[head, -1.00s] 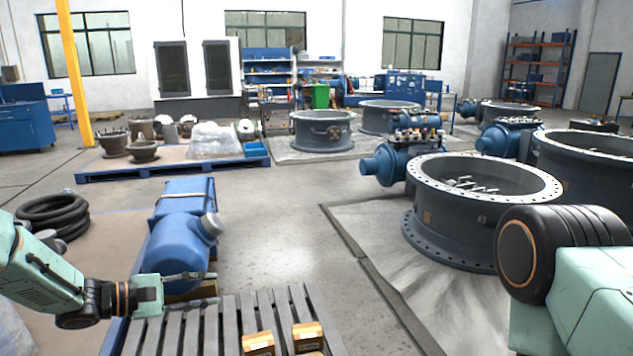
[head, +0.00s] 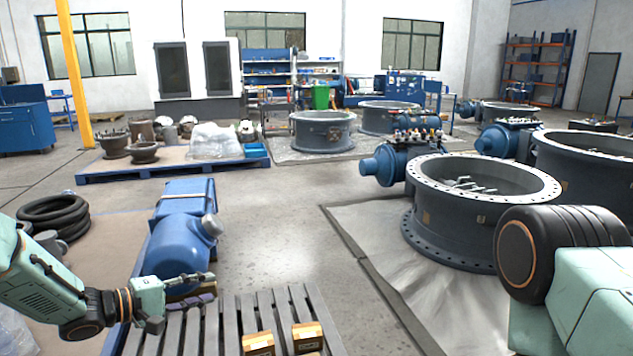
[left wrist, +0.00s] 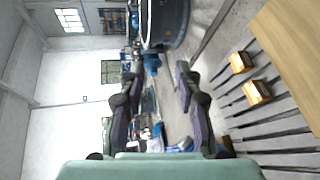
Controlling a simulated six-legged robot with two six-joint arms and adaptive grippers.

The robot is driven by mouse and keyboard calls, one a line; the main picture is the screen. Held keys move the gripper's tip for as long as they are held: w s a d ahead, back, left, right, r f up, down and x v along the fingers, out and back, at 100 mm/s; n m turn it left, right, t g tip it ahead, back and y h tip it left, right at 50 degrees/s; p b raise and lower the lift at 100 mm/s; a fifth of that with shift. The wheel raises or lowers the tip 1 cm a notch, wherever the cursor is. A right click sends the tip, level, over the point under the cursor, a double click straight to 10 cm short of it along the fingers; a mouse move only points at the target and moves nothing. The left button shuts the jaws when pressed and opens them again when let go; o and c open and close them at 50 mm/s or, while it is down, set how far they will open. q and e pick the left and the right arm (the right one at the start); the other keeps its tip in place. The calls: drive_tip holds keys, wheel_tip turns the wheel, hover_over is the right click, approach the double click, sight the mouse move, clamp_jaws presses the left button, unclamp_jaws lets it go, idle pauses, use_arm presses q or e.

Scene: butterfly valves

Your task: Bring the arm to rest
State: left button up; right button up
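My left gripper (head: 208,287) is at the lower left of the head view, in front of the blue machine body and near the far edge of the slatted pallet. In the left wrist view my left gripper (left wrist: 157,76) has its two dark fingers spread wide apart, with nothing between them. My right arm (head: 570,265) shows at the right edge of the head view, but its gripper is out of the picture.
Two small orange-brown boxes (head: 307,337) sit on the grey slatted pallet (head: 222,318). A blue motor-like unit (head: 183,240) lies behind the left gripper. A large flanged valve ring (head: 455,235) stands to the right on a pale sheet. The floor between is clear.

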use_arm(q)
drive_tip(key=s+d+f+m+g+y, duration=0.2)
drive_tip(key=s+f+m+y, duration=0.45)
drive_tip(key=s+f, duration=0.85)
drive_tip(key=s+f+m+g+y, duration=0.1)
drive_tip(key=s+f+g+y, duration=0.1)
drive_tip(key=s, duration=1.3)
drive_tip(key=s+f+m+g+y+b, duration=0.1)
drive_tip(key=s+f+g, duration=0.4)
drive_tip(key=s, duration=1)
drive_tip(key=shift+s+a+m+g+y, duration=0.15)
drive_tip(key=shift+a+m+g+y, duration=0.3)
drive_tip(key=shift+y, duration=0.4)
drive_tip(key=shift+d, duration=0.1)
